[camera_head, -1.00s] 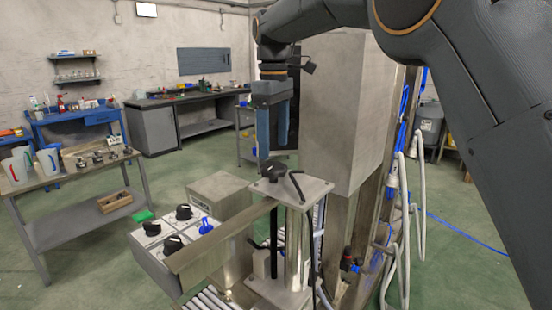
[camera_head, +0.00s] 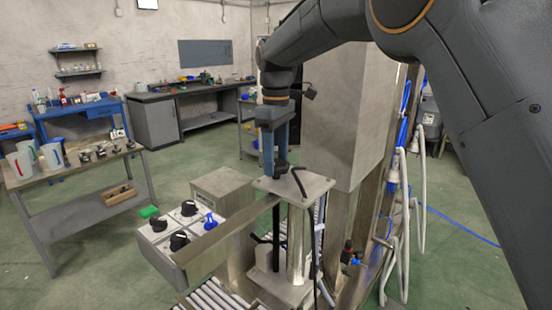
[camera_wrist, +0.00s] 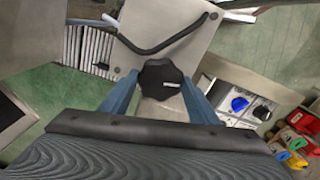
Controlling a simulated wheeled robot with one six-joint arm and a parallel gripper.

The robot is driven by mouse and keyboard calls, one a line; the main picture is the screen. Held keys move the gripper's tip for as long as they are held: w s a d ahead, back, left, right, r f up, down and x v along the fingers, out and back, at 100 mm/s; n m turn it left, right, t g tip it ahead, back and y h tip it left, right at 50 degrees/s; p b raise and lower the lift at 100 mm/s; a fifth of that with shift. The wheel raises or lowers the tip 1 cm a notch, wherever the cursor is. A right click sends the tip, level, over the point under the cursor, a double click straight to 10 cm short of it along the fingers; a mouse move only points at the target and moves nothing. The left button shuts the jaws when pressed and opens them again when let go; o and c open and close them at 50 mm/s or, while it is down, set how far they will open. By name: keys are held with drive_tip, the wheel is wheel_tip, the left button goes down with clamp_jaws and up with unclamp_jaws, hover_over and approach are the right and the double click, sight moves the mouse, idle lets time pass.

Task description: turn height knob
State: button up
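The height knob is a black lobed knob (camera_wrist: 162,79) on top of a grey metal plate (camera_head: 312,186). It lies between my fingertips in the wrist view, with what looks like a narrow gap on each side. In the head view my gripper (camera_head: 274,164) points straight down at the plate, and its blue fingers mostly hide the knob. My gripper (camera_wrist: 158,84) is open, one finger on each side of the knob. Whether the fingers reach down to the knob's level is hard to tell.
A bent black handle (camera_head: 299,181) rises from the plate close to my fingers. A control box (camera_head: 168,262) with black knobs and a blue knob (camera_head: 210,221) stands to the left. A large grey metal cabinet (camera_head: 345,120) stands close behind on the right.

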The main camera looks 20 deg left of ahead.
drive_tip(key=shift+n, duration=0.3)
drive_tip(key=n, duration=0.3)
drive_tip(key=shift+n, duration=0.3)
drive_tip(key=n, duration=0.4)
drive_tip(key=shift+n, duration=0.3)
drive_tip(key=n, duration=0.4)
drive_tip(key=shift+b, duration=0.4)
drive_tip(key=shift+n, duration=2.4)
drive_tip(key=o, duration=1.1)
